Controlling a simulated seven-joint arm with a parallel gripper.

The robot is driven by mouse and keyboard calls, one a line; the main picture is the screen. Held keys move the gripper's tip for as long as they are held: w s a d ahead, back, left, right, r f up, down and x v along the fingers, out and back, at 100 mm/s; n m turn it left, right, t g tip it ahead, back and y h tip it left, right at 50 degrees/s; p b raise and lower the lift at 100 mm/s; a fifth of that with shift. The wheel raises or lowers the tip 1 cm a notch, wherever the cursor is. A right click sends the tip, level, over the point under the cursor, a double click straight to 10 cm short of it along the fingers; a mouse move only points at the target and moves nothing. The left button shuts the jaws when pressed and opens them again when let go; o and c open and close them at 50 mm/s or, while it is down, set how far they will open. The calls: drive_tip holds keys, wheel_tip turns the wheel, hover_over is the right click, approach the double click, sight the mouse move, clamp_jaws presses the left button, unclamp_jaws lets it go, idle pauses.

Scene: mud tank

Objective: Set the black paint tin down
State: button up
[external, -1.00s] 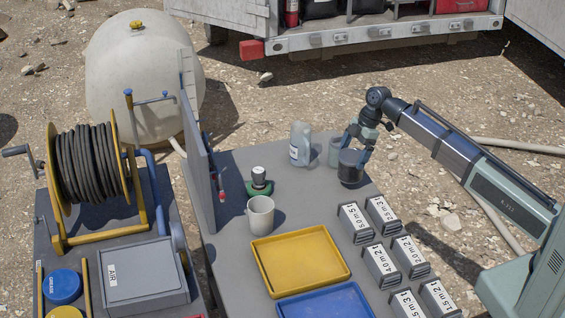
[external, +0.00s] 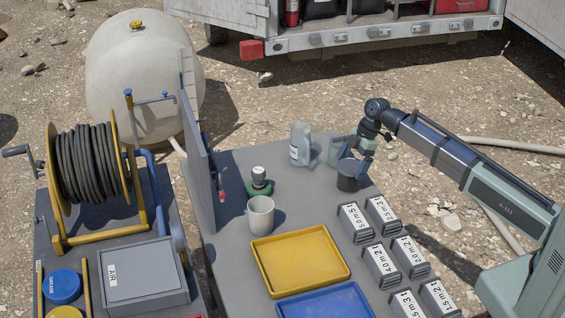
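The black paint tin (external: 349,177) is upright at the far right part of the grey table, close to its right edge. My gripper (external: 352,165) comes down over it from above, with one finger on the tin's right side and the other at its far left side. The fingers appear shut on the tin. The tin's base is at or very close to the tabletop; I cannot tell for sure whether it touches.
A grey-green tin (external: 335,150) stands just behind the black tin, and a clear bottle (external: 300,144) to its left. Labelled blocks (external: 355,222) stand in front. A yellow tray (external: 300,262), blue tray (external: 325,302) and beige mug (external: 261,216) are nearer. Table between mug and tin is clear.

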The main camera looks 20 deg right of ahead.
drive_tip(key=v, duration=1.2)
drive_tip(key=shift+r, duration=0.2)
drive_tip(key=s+d+f+m+g+h, duration=0.1)
drive_tip(key=s+d+f+m, duration=0.35)
drive_tip(key=f, duration=0.75)
drive_tip(key=s+d+f+m+h, duration=0.1)
drive_tip(key=s+d+f+m, duration=0.1)
drive_tip(key=d+f, duration=0.85)
drive_tip(key=s+d+f+m+g+h, duration=0.1)
drive_tip(key=s+d+f+m, duration=0.25)
drive_tip(key=f, duration=1.15)
drive_tip(key=s+d+f+m+g, duration=0.1)
drive_tip(key=s+d+f+m, duration=0.1)
drive_tip(key=s+d+f, duration=0.35)
drive_tip(key=s+d+f+m+g, duration=0.1)
drive_tip(key=s+d+f+m, duration=0.2)
drive_tip(key=s+f, duration=0.45)
drive_tip(key=s+d+f+m+g, duration=0.1)
drive_tip(key=s+d+f+m, duration=0.1)
drive_tip(key=s, duration=0.8)
drive_tip(key=s+d+f+m+g+h, duration=0.1)
drive_tip(key=s+d+f, duration=0.3)
drive_tip(key=s, duration=0.6)
drive_tip(key=shift+s+d+f+m+h, duration=0.35)
drive_tip(key=shift+f+m, duration=0.25)
drive_tip(key=shift+m, duration=0.3)
